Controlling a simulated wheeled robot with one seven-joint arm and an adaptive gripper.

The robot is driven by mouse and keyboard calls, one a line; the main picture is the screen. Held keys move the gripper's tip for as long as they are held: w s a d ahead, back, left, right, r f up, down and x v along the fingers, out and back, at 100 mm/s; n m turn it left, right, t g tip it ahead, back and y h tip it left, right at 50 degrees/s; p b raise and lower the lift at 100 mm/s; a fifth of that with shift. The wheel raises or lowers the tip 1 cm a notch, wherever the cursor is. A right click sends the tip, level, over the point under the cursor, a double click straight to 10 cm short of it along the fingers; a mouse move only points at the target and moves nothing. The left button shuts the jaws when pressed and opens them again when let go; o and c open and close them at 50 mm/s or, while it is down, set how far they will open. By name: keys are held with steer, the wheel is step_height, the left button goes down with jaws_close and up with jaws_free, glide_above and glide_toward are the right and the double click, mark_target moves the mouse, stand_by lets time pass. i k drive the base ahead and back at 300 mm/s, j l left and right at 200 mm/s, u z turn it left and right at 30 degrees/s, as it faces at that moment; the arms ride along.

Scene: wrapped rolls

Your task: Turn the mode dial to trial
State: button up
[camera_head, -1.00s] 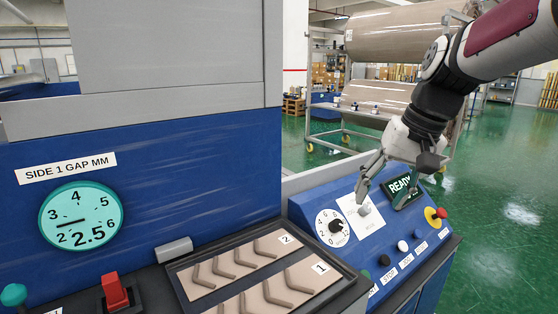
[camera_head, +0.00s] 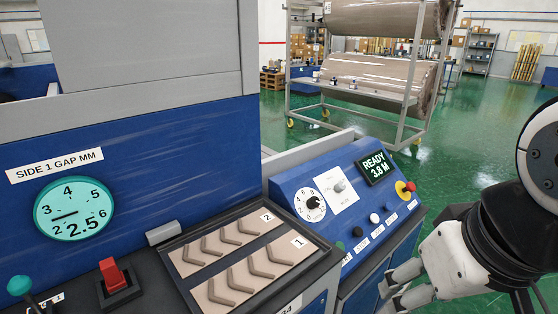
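The mode dial (camera_head: 339,186) is a small grey knob on a white plate on the sloped blue control panel. The lettering on its plate is too small to read, so I cannot tell its setting. My gripper (camera_head: 388,299) is at the lower right, in front of the panel and apart from the dial. Its pale fingers point left, partly cut off by the bottom edge; how far apart they are is unclear.
A numbered dial (camera_head: 313,201) sits left of the knob. A READY 3.8 M display (camera_head: 375,167), a red emergency button (camera_head: 408,187) and several push buttons share the panel. A tray (camera_head: 325,255) of angled pieces lies left.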

mark_target(339, 187)
steer(key=i+l+z, duration=0.45)
steer(key=i+l, duration=0.9)
steer(key=l, duration=0.1)
